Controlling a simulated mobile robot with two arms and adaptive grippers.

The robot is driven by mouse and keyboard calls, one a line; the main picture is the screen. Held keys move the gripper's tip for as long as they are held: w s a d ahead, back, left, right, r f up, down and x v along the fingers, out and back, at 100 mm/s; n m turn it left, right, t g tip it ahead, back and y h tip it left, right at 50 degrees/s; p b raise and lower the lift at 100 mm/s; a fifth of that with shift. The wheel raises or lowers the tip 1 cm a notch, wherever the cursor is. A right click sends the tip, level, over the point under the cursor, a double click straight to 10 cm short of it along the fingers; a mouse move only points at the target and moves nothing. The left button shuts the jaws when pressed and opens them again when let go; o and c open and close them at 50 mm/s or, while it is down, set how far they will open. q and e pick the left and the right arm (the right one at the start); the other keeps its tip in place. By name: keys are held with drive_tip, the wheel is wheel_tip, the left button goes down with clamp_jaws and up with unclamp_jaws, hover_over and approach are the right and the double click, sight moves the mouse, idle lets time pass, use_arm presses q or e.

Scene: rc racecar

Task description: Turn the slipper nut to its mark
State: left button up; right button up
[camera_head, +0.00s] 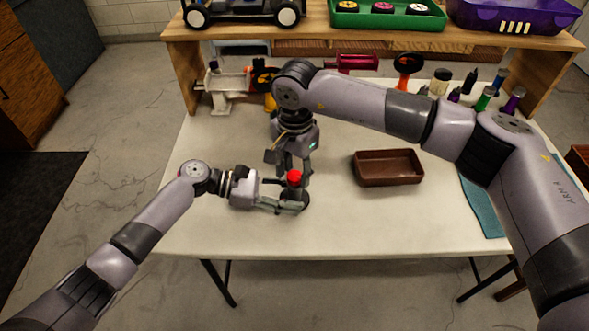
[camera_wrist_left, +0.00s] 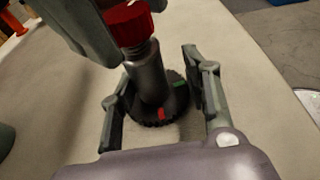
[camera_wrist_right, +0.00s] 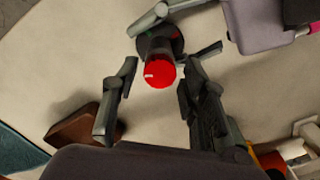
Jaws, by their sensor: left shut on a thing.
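The slipper unit stands upright on the table: a red cap-like nut (camera_head: 295,178) tops a grey shaft (camera_wrist_left: 149,72) on a black toothed disc (camera_wrist_left: 172,105). The disc carries a red mark (camera_wrist_left: 161,113) and a green mark (camera_wrist_left: 180,84), set apart around it. The nut's face shows a small white mark (camera_wrist_right: 149,75). My left gripper (camera_head: 297,203) is shut on the disc from both sides. My right gripper (camera_head: 290,171) points down over the nut. Its fingers are spread, and the nut (camera_wrist_right: 160,72) shows between and just beyond the fingertips in the right wrist view.
A brown tray (camera_head: 388,167) stands right of the grippers. Several bottles (camera_head: 484,98) stand at the back right near a teal cloth (camera_head: 482,205). A wooden shelf (camera_head: 505,38) with a green tray (camera_head: 388,20) spans the back. The table front is clear.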

clamp_jaws()
drive_tip(key=shift+m, duration=0.3)
drive_tip(key=m, duration=0.4)
drive_tip(key=shift+m, duration=0.3)
drive_tip(key=m, duration=0.5)
drive_tip(key=shift+m, duration=0.3)
use_arm(q)
drive_tip(key=shift+s, duration=0.1)
idle(0.4)
use_arm(e)
drive_tip(key=shift+o, duration=1.2)
unclamp_jaws()
